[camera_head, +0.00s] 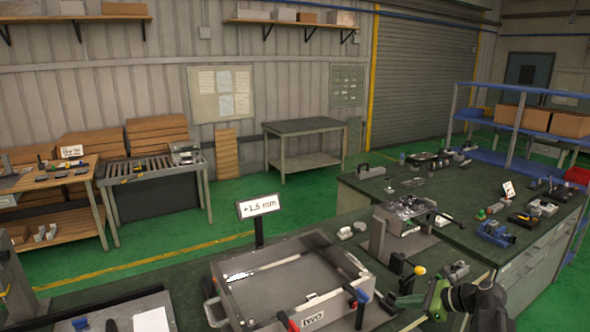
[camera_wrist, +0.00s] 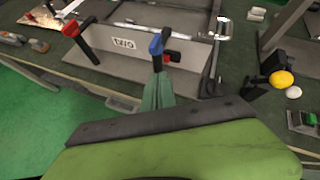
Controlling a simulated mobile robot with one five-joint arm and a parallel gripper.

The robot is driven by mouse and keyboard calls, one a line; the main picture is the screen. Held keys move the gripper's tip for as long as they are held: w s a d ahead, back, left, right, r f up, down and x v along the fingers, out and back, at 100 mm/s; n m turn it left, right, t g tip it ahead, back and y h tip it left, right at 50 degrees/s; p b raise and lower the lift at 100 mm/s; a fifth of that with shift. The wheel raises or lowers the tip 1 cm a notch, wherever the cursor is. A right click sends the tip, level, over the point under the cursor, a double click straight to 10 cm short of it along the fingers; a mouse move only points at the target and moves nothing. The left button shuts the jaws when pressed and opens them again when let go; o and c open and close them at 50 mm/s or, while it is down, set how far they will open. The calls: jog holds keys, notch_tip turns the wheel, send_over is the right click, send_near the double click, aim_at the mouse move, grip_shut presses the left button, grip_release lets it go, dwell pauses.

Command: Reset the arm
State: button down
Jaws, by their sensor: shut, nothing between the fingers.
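The same fixture (camera_head: 290,280) stands left of my gripper in the head view. A blue-tipped handle (camera_wrist: 156,44) and a red-tipped handle (camera_wrist: 75,30) rise at its front. In the wrist view the blue-tipped handle appears just beyond my fingertips; I cannot tell the gap.
The green bench (camera_head: 360,210) carries a metal stand (camera_head: 400,225) and several tools. A yellow knob (camera_wrist: 281,79) is right of my gripper in the wrist view. Green floor (camera_wrist: 30,125) shows beyond the bench edge.

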jog(key=s+a+f+n+g+h, duration=0.1)
jog(key=s+a+f+n+g, duration=0.3)
jog(key=a, duration=0.6)
jog(key=a+f+n+g+h, duration=0.1)
jog(key=a+f+n+h, duration=0.15)
jog(key=a+n, duration=0.55)
jog(key=s+d+f+n+g+h, duration=0.2)
jog(key=s+n+h, duration=0.3)
jog(key=n, duration=0.7)
jog(key=shift+s+d+f, duration=0.2)
jog(key=shift+s+f, duration=0.35)
jog(key=shift+f, duration=0.35)
